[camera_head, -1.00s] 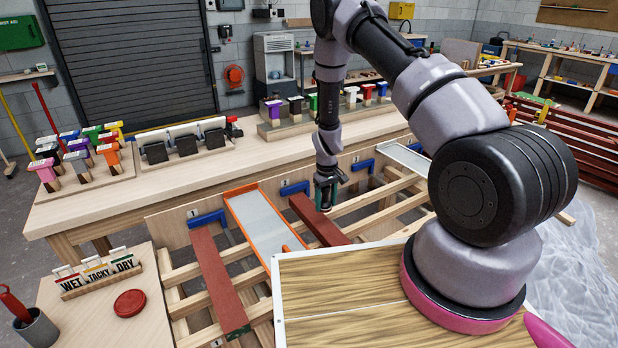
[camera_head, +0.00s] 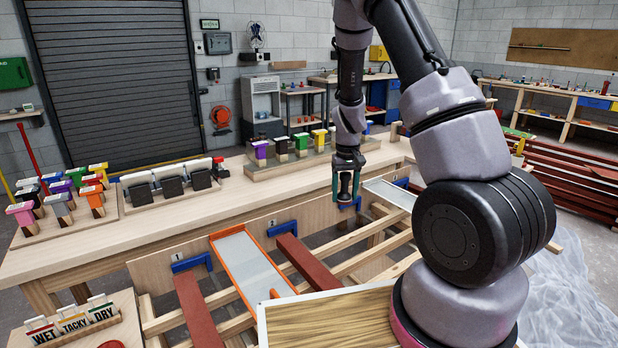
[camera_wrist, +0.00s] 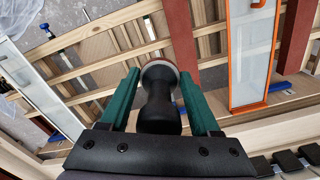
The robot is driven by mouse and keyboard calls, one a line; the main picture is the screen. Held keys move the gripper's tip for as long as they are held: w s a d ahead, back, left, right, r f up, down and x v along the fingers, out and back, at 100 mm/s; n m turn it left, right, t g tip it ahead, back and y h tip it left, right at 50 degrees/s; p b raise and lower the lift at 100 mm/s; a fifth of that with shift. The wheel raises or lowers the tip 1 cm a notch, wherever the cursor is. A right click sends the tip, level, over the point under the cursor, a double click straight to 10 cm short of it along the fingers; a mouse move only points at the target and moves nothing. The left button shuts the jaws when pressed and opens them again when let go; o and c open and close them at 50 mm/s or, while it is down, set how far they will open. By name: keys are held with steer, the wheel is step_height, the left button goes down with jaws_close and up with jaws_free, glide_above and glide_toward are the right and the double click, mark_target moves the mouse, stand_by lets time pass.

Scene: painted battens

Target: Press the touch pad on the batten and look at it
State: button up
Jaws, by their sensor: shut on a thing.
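My gripper (camera_head: 346,200) is shut on the touch pad, above the rack and apart from the battens. In the wrist view, the touch pad (camera_wrist: 160,112) has a black waisted handle between my green fingers. Its round far end shows a pale and reddish rim; its face is turned away and hidden. A red-brown batten (camera_head: 306,263) lies on the rack below and left of my gripper; it also shows in the wrist view (camera_wrist: 182,35). A second red-brown batten (camera_head: 195,312) lies farther left, beyond an orange-edged tray (camera_head: 247,265).
A pale tray (camera_head: 390,193) lies on the rack to the right of my gripper. The workbench (camera_head: 110,235) behind holds several coloured brush-like blocks. WET, TACKY and DRY cards (camera_head: 75,322) stand at the lower left. Air around my gripper is clear.

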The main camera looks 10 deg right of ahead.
steer(key=s+a+r+t+y, duration=0.1)
steer(key=s+a+r, duration=0.2)
steer(key=a+r, duration=0.45)
steer(key=s+a+r+m+y, duration=0.1)
steer(key=s+a+r+y, duration=0.1)
steer(key=s+a+r, duration=0.4)
steer(key=s+a+r+t+y, duration=0.1)
steer(key=a+r, duration=0.7)
steer(key=a, duration=0.2)
steer(key=s+a+r, duration=0.5)
steer(key=s+r, duration=0.1)
steer(key=s, duration=0.2)
steer(key=s+a+r+m+t+y, duration=0.1)
steer(key=s+a+r, duration=0.1)
steer(key=s, duration=0.8)
steer(key=s+a+r, duration=0.2)
steer(key=s+a, duration=0.1)
steer(key=s, duration=0.7)
steer(key=s+d+f+m+t+h, duration=0.1)
steer(key=s+d+f+t, duration=0.3)
steer(key=s+f, duration=0.6)
steer(key=s+d+m, duration=0.1)
steer(key=s, duration=0.3)
steer(key=shift+s+h, duration=0.2)
steer(key=shift+h, duration=0.1)
